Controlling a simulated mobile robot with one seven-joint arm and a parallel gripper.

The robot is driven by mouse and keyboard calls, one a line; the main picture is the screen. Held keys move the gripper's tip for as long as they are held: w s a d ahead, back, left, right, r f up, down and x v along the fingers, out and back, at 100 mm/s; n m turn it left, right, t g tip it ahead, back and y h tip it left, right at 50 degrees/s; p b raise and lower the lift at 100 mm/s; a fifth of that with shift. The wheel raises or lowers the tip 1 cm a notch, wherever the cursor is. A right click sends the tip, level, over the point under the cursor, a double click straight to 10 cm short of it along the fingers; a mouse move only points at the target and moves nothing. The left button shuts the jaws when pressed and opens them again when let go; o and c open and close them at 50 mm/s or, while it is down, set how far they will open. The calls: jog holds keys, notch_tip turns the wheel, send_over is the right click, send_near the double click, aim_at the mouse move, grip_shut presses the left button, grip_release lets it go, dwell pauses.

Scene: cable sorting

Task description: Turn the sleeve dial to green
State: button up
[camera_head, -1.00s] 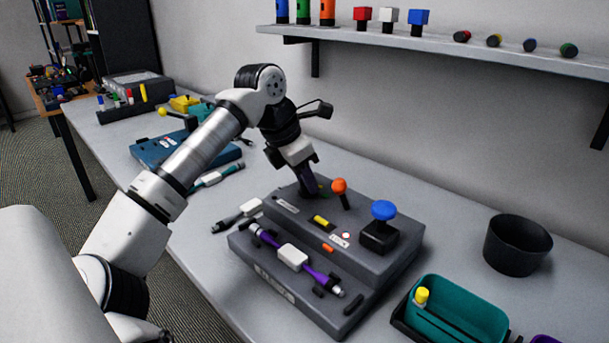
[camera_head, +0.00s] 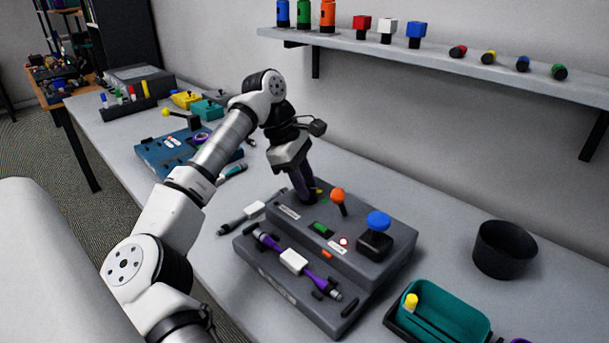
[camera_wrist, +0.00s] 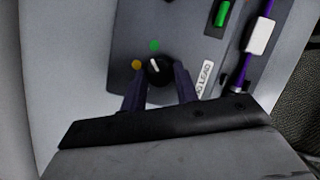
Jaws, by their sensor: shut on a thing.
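The sleeve dial (camera_wrist: 159,72) is a black knob with a white pointer line, on the dark grey console (camera_head: 362,218). In the wrist view a green dot (camera_wrist: 154,45) sits above the knob and an orange-yellow dot (camera_wrist: 137,64) to its left. The pointer tilts up, slightly left, towards the green dot. My gripper (camera_wrist: 158,80) is shut on the dial, with one purple finger on each side. In the head view my gripper (camera_head: 303,190) hides the knob. The console's small window (camera_head: 322,229) is green; it also shows green in the wrist view (camera_wrist: 222,13).
A purple cable with a white sleeve (camera_head: 293,261) lies along the console's front. A teal tray (camera_head: 440,318) and black cup (camera_head: 504,249) are at the right.

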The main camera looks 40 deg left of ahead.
jog(key=shift+w+m+g+h+p, duration=0.1)
jog(key=shift+m+g+h+p, duration=0.3)
jog(key=shift+m, duration=0.7)
jog(key=o, duration=1)
jog(key=shift+p+v, duration=1.5)
jog(key=shift+v, duration=5.45)
jog(key=shift+d, duration=0.15)
